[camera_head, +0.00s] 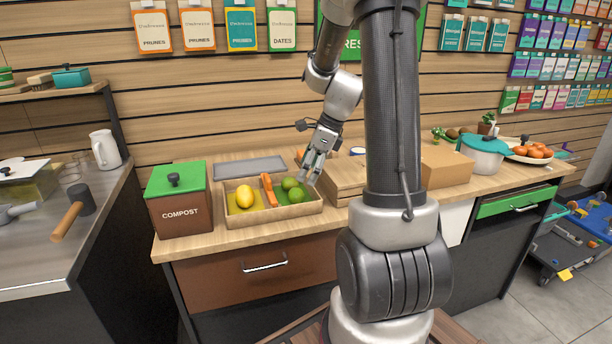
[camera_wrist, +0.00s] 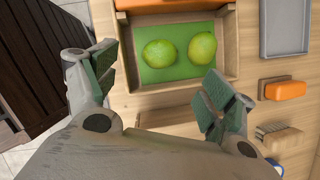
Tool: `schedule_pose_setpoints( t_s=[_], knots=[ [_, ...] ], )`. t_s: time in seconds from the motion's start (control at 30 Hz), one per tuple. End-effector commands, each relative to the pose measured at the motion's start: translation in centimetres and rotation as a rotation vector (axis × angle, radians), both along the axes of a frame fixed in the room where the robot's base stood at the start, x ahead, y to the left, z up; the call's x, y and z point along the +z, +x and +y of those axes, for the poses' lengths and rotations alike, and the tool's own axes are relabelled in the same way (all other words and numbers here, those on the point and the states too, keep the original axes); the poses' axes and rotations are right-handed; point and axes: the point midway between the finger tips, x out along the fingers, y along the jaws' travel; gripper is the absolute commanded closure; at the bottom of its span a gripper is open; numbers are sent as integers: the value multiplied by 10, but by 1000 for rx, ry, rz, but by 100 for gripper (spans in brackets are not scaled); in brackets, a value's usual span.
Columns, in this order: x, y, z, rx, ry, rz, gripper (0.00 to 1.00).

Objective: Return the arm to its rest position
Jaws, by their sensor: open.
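My gripper (camera_head: 312,176) hangs from my arm above the right end of a wooden divided tray (camera_head: 276,217) on the counter. Its fingers are apart with nothing between them. In the wrist view, my gripper (camera_wrist: 163,84) has its padded fingers spread on either side of the near part of the tray. Two green fruits (camera_wrist: 202,47) lie on a green mat in the tray, beyond the fingertips and apart from them. They also show in the head view (camera_head: 295,196). My arm hides part of the counter's middle.
A compost box (camera_head: 180,212) stands left, a grey tray (camera_head: 249,167) behind. Wooden boxes (camera_head: 446,168) and a pot (camera_head: 482,160) stand right.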

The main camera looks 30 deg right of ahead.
Motion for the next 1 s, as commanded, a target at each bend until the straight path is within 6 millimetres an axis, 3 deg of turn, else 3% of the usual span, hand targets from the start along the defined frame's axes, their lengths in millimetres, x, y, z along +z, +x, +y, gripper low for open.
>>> schedule_pose_setpoints(
  t_s=[0.2, 0.43, 0.8, 0.93, 1.0],
  knots=[
    [47, -11, -16, -2, -3, -4, 16],
    [82, -21, -27, -2, -2, -3, 16],
    [91, -24, -30, 27, -9, -9, 16],
    [90, -25, -32, 196, -62, -57, 16],
    [82, -35, -34, 354, -106, -74, 16]
  ],
)
